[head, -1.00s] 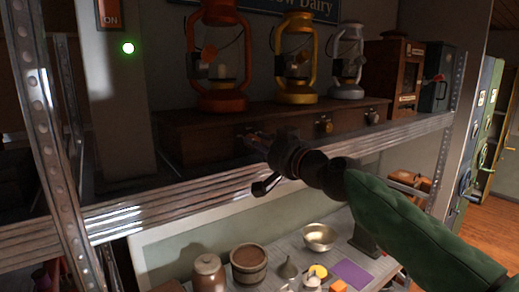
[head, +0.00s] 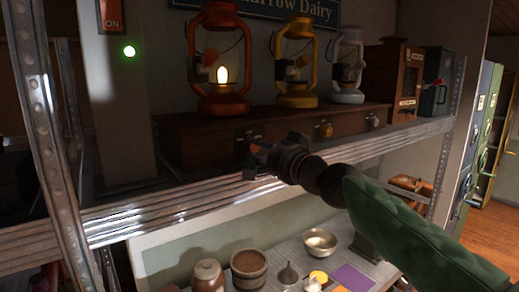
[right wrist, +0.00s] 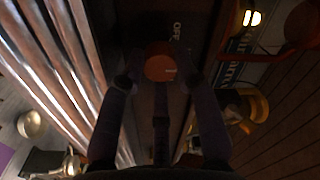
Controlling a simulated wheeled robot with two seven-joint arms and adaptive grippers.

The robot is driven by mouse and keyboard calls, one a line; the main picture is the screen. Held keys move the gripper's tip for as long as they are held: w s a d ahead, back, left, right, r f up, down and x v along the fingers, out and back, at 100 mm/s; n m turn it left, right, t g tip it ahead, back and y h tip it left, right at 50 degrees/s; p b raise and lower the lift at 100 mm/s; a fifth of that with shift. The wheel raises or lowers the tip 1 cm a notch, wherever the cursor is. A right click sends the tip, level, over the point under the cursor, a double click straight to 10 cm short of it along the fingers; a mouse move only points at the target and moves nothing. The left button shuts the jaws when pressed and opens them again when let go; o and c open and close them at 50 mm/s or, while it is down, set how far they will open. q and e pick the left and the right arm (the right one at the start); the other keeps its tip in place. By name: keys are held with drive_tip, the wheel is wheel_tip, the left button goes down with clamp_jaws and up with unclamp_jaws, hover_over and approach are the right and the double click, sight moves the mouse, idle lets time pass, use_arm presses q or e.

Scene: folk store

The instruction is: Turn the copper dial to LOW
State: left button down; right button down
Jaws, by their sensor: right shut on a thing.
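The copper dial (right wrist: 160,68) is a round orange-brown knob between my fingers in the right wrist view, with a small pale mark on it. An OFF label (right wrist: 177,32) stands close by on the dark wooden base. My right gripper (head: 252,160) is shut on the dial, at the left part of the base (head: 205,137) below the red lantern (head: 222,100). It also shows in the right wrist view (right wrist: 159,86). In the head view the gripper mostly hides the dial. The red lantern has a lit flame. My left gripper is out of view.
A brass dial (head: 325,130) and a silver dial (head: 373,121) sit further right on the base, below the yellow lantern (head: 297,100) and the silver lantern (head: 348,95). The metal shelf edge (head: 135,220) runs just below my gripper. A post (head: 50,150) stands left.

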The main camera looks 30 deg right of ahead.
drive_tip(key=shift+s+d+r, duration=0.1)
drive_tip(key=shift+r, duration=0.05)
drive_tip(key=c, duration=1.2)
unclamp_jaws()
drive_tip(key=s, duration=0.8)
drive_tip(key=s+d, duration=0.1)
drive_tip(key=s, duration=0.2)
drive_tip(key=shift+s+d+f, duration=0.1)
drive_tip(key=shift+s+f, duration=0.25)
drive_tip(key=shift+s, duration=0.05)
